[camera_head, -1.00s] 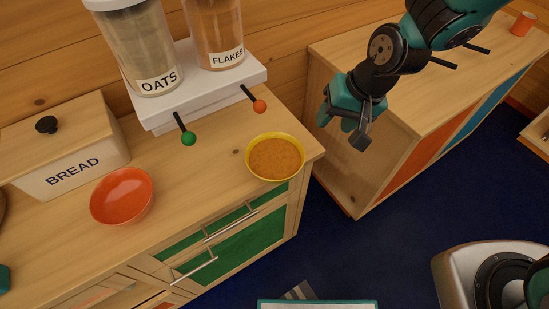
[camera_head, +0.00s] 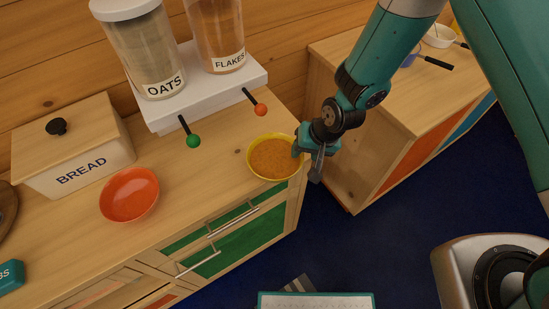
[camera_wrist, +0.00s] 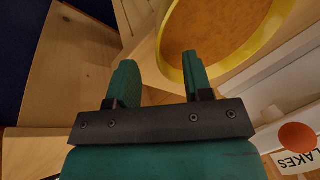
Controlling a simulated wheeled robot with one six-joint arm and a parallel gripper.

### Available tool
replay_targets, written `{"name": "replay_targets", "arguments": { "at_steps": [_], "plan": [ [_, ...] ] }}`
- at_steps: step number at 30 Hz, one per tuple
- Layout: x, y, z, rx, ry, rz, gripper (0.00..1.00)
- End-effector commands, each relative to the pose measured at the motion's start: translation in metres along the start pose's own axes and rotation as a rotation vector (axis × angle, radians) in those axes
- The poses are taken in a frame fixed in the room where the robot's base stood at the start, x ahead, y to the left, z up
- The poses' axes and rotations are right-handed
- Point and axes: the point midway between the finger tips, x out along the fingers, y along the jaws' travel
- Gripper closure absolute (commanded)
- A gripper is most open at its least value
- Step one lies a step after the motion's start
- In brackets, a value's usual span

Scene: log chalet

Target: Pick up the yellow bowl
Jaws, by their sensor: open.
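The yellow bowl (camera_head: 272,178) stands upright on the wooden counter near its right corner, holding an orange-brown filling. My gripper (camera_head: 308,158) is open at the bowl's right side, tilted, with its jaws by the rim. In the wrist view the bowl's yellow rim (camera_wrist: 167,55) shows just beyond my two teal fingers (camera_wrist: 158,75). The right finger overlaps the rim and the left finger is outside it. I cannot tell whether a finger touches the bowl. The near part of the rim is partly hidden by the right finger.
An orange bowl (camera_head: 129,194) and a bread box (camera_head: 75,150) stand to the left. Behind is a white dispenser stand (camera_head: 205,95) with OATS and FLAKES jars and two knobbed levers. A gap separates this counter from the right-hand cabinet (camera_head: 385,135).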

Motion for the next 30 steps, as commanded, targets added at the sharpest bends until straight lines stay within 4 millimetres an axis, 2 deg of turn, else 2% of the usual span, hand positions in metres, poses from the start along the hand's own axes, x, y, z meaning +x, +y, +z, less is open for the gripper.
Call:
{"name": "replay_targets", "arguments": {
  "at_steps": [9, 18, 19, 24, 25, 30],
  "plan": [
    [0.037, -0.005, 0.005, 0.000, -0.002, 0.001, 0.54],
    [0.044, -0.005, 0.005, 0.000, -0.001, 0.000, 0.54],
    [0.044, -0.005, 0.005, 0.000, 0.000, 0.000, 0.56],
    [0.044, -0.005, 0.005, 0.000, -0.001, 0.000, 0.95],
    [0.044, -0.005, 0.005, 0.000, -0.001, 0.000, 1.00],
    [0.044, -0.004, 0.005, 0.000, 0.000, 0.000, 1.00]
  ]
}}
